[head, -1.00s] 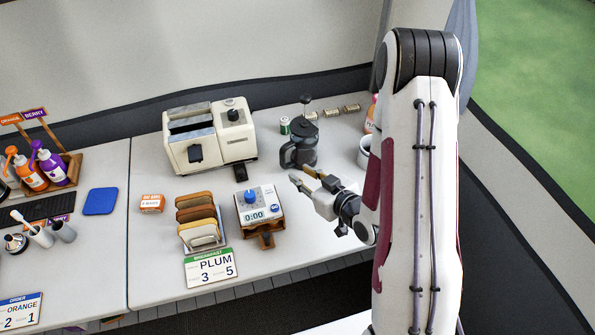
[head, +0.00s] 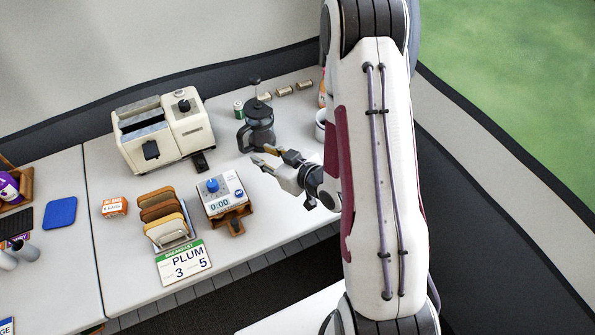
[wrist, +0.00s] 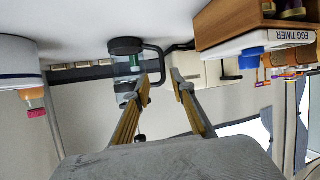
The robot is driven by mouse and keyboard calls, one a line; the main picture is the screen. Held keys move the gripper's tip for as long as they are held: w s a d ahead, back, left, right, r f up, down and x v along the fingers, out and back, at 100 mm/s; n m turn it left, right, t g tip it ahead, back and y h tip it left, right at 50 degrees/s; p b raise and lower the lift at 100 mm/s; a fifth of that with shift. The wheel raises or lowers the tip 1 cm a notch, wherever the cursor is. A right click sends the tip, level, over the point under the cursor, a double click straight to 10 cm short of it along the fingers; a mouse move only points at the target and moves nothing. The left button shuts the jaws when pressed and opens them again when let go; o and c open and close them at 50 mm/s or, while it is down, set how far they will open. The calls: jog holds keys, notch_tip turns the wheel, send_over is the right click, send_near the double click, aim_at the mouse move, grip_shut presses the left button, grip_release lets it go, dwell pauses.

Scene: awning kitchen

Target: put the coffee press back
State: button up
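The dark coffee press (head: 259,133) stands upright on the counter, right of the toaster, with its plunger knob raised. Its handle points left in the head view. My gripper (head: 267,157) is open and empty, low in front of the press on the near side. In the wrist view, which is upside down, the press (wrist: 126,66) lies beyond the fingertips.
A cream toaster (head: 163,132) stands left of the press. The egg timer (head: 223,194) on its wooden stand and a toast rack (head: 165,217) stand nearer the front edge. A white mug (head: 320,125) is right of the press.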

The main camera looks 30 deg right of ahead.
jog(key=s+d+r+m+g+h, duration=0.1)
jog(key=s+d+r+g+h, duration=0.15)
jog(key=r, duration=0.55)
jog(key=s+d+r+m+g+h, duration=0.1)
jog(key=s+r+h, duration=0.2)
jog(key=r, duration=0.6)
jog(key=s+a+r+g, duration=0.1)
jog(key=s+a+r, duration=0.1)
jog(key=s, duration=0.5)
jog(key=s+a+r+m+g+y, duration=0.1)
jog(key=s+a+r, duration=0.1)
jog(key=s, duration=0.5)
jog(key=s+a+r+m+g, duration=0.1)
jog(key=s+r, duration=0.3)
jog(key=s, duration=0.4)
jog(key=shift+a+r, duration=0.35)
jog(key=shift+a, duration=0.1)
